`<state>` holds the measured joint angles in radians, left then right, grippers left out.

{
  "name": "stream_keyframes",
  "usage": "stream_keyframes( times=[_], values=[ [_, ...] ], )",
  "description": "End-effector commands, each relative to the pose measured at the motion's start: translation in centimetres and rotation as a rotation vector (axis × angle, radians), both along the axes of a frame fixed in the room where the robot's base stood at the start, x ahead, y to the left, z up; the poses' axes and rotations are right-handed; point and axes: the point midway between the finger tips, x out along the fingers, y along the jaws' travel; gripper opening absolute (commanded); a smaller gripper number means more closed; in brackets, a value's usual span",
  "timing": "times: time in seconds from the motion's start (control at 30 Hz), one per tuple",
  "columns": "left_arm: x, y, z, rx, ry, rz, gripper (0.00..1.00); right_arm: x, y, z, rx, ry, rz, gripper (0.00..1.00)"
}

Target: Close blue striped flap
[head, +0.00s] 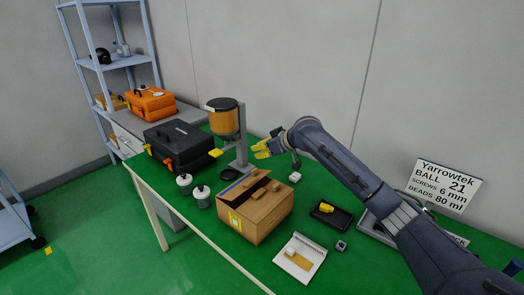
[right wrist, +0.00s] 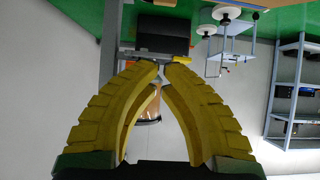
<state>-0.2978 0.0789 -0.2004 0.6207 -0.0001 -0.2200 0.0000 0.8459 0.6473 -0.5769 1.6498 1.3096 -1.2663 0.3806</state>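A brown cardboard box (head: 262,215) with a yellow label stands on the green table in the head view. A flap with a blue stripe (head: 241,182) stands raised at its far left edge, beside a dark opening. Other brown flap parts lie over the right side of the top. My right gripper (head: 262,149) hangs beyond the box, above the table near the dispenser, apart from the flap. In the right wrist view its yellow fingers (right wrist: 161,66) converge with their tips almost together and nothing seen between them. My left gripper is not in view.
A dispenser (head: 225,118) on a grey stand is behind the box. A black case (head: 178,145), white bottles (head: 185,184) and an orange case (head: 150,103) stand to the left. A black tray (head: 331,217) and a white card (head: 300,258) lie to the right.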

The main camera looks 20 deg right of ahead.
Motion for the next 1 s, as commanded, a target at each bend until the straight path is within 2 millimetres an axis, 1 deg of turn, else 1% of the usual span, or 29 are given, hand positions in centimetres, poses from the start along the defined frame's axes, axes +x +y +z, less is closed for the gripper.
stream_keyframes(
  times=[0.03,0.1,0.33,0.37,0.43,0.6,0.8,1.0],
  values=[
    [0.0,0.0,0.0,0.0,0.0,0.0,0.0,0.7,0.6,-0.6,0.003,0.003,0.001,0.0],
    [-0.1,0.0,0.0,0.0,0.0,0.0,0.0,1.6,1.1,-1.3,0.004,0.001,0.001,0.0],
    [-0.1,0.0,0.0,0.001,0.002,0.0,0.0,4.3,2.7,-3.5,0.003,0.001,0.001,0.0],
    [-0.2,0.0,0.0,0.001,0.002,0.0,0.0,4.4,2.8,-3.9,0.002,0.003,0.001,0.0],
    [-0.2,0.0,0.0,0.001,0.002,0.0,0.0,3.9,2.4,-4.9,-0.001,0.003,0.001,0.0],
    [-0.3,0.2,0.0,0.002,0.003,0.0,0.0,3.4,2.1,-6.3,0.0,0.0,0.001,0.0],
    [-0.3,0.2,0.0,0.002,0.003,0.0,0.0,3.1,1.9,-7.1,0.0,0.0,0.001,0.0],
    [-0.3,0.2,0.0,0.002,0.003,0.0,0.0,3.0,1.9,-7.2,0.0,-0.001,0.001,0.0]
  ],
)
